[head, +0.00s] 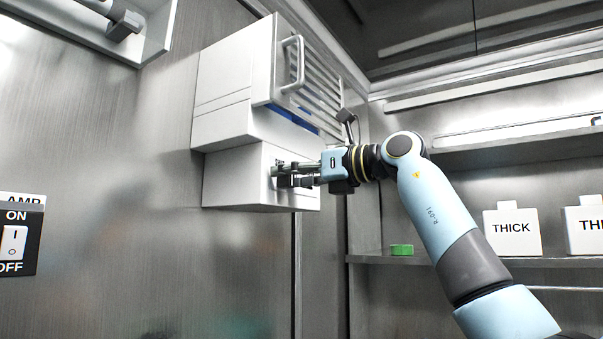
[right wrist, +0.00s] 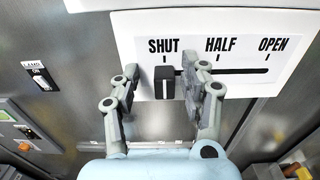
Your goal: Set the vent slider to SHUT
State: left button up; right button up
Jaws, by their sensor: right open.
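The vent slider's black knob (right wrist: 165,83) stands at the left end of its slot, under the SHUT mark, in the right wrist view. Its white panel (right wrist: 285,30) carries the labels SHUT, HALF and OPEN from left to right. My right gripper (right wrist: 160,92) is open, with one finger on each side of the knob. The right finger looks close to the knob; I cannot tell whether it touches. In the head view my right gripper (head: 282,175) reaches the white vent box (head: 235,180), and the knob is hidden there. My left gripper is not in view.
A white unit with a handle (head: 292,65) and grille sits above the vent box. A lamp switch (right wrist: 40,78) is on the metal wall left of the panel. Shelves at the right hold a THICK bottle (head: 512,230) and a green block (head: 402,249).

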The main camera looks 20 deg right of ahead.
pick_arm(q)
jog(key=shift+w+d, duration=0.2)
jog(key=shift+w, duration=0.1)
pick_arm(e)
jog(key=v, duration=1.1)
jog(key=shift+s+d, duration=0.25)
jog(key=shift+s, duration=0.1)
